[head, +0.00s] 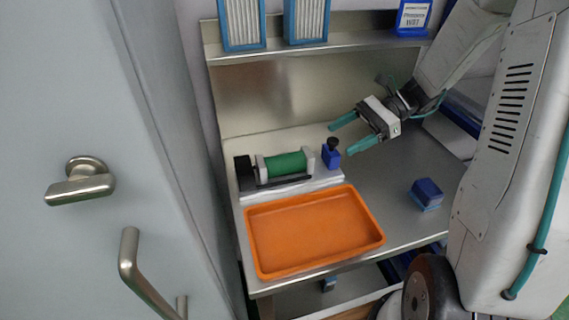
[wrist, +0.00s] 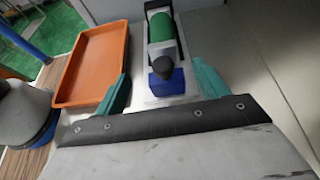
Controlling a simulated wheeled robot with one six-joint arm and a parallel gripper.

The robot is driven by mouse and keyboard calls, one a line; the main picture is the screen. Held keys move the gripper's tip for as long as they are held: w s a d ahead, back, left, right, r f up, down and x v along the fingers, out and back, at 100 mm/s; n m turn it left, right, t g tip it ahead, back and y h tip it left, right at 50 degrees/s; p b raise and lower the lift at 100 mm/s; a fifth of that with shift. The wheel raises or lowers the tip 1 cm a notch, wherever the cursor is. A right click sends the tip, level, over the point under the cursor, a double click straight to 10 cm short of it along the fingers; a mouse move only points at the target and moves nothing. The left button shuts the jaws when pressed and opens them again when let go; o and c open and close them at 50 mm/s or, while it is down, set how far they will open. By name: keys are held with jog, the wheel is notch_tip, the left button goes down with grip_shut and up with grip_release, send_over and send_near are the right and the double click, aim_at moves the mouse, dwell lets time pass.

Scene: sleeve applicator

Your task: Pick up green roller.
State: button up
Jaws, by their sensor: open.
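The green roller (head: 286,164) lies in the sleeve applicator, a white and black device (head: 247,181) at the back left of the metal bench. The roller also shows in the wrist view (wrist: 160,27), beyond a blue block with a black knob (wrist: 164,77). That block stands at the applicator's right end in the head view (head: 331,154). My gripper (head: 346,136) is open and empty above the bench, to the right of the roller and apart from it. In the wrist view its teal fingers (wrist: 162,86) are spread on either side of the knobbed block.
An orange tray (head: 378,240) lies in front of the applicator. A small blue box (head: 427,192) stands on the right of the bench. A shelf (head: 330,49) above holds blue-framed filters (head: 242,24) and a blue sign (head: 413,16). The bench between tray and blue box is clear.

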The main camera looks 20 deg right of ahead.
jog(key=shift+w+f, duration=0.2)
jog(key=shift+f, duration=0.05)
jog(key=shift+a+f, duration=0.15)
jog(key=shift+a, duration=0.1)
jog(key=x, duration=0.7)
jog(key=shift+r, duration=0.2)
jog(key=c, duration=1.3)
